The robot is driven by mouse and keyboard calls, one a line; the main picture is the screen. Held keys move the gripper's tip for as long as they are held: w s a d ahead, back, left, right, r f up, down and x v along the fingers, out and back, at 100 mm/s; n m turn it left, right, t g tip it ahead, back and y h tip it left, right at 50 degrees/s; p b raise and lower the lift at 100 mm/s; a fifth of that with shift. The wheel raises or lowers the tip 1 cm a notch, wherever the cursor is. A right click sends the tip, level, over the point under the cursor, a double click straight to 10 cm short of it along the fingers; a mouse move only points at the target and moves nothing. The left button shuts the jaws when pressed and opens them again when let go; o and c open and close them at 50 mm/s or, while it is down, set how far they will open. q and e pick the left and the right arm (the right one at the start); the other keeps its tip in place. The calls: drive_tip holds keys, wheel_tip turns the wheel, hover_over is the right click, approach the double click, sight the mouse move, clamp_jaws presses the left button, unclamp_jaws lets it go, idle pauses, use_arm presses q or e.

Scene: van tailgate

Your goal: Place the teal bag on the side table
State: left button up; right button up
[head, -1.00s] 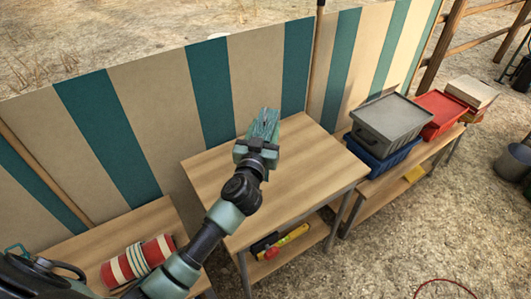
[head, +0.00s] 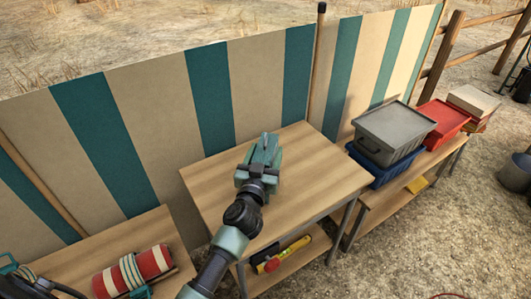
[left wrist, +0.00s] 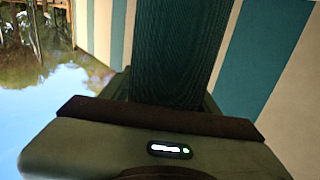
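The teal bag (left wrist: 175,50) fills the middle of the left wrist view as a dark teal, finely ridged piece, rising from between the jaws. In the head view a narrow teal piece of it (head: 266,144) shows at the left gripper's tip. My left gripper (head: 259,165) appears shut on it; the finger contact is hidden. The gripper and bag are over the wooden side table (head: 315,165) in the middle. I cannot tell whether the bag touches the tabletop.
A grey bin (head: 395,130) on a blue bin (head: 385,171) and a red box (head: 443,117) stand on the right table. Tools (head: 280,255) lie on the side table's lower shelf. A red striped roll (head: 150,262) lies lower left. A striped canvas wall (head: 210,95) stands behind.

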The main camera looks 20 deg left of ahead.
use_arm(q)
drive_tip(key=shift+r, duration=0.1)
drive_tip(key=shift+s, duration=0.1)
drive_tip(key=s+d, duration=0.1)
drive_tip(key=s, duration=1)
drive_tip(key=shift+s+d+p, duration=0.25)
drive_tip(key=shift+s+p, duration=0.1)
drive_tip(key=shift+p, duration=0.05)
